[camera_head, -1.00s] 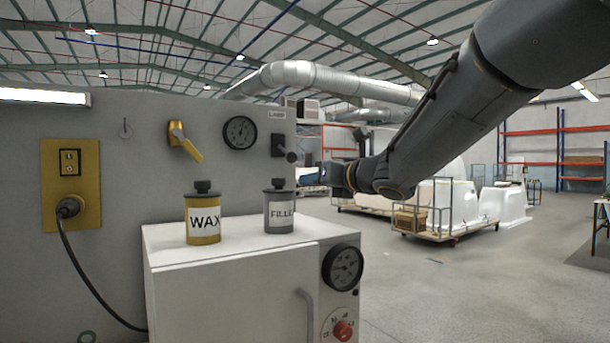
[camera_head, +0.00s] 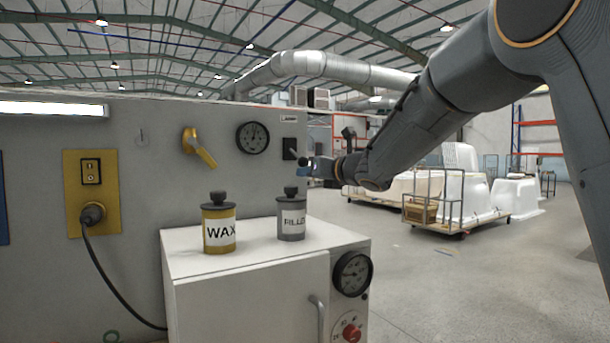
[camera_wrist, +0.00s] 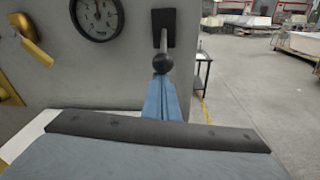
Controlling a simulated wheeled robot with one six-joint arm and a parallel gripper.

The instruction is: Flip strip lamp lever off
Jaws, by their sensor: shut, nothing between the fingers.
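The lever is a dark stick with a round ball knob (camera_head: 303,161) on a black plate (camera_head: 289,148) at the panel's right edge, under a small label. In the wrist view the knob (camera_wrist: 161,62) hangs below its plate (camera_wrist: 163,28), pointing down and outward. The strip lamp (camera_head: 50,108) glows white at the panel's upper left. My gripper (camera_head: 311,168) has blue fingers, shut and empty, just right of and slightly below the knob. In the wrist view the fingertips (camera_wrist: 161,84) are just under the knob; I cannot tell whether they touch it.
A yellow handle (camera_head: 199,148) and a gauge (camera_head: 252,138) are on the panel left of the lever. A white cabinet (camera_head: 240,290) stands below with a WAX tin (camera_head: 219,232) and a filler tin (camera_head: 291,222) on top. Open floor lies right, with bathtub shells (camera_head: 515,197) beyond.

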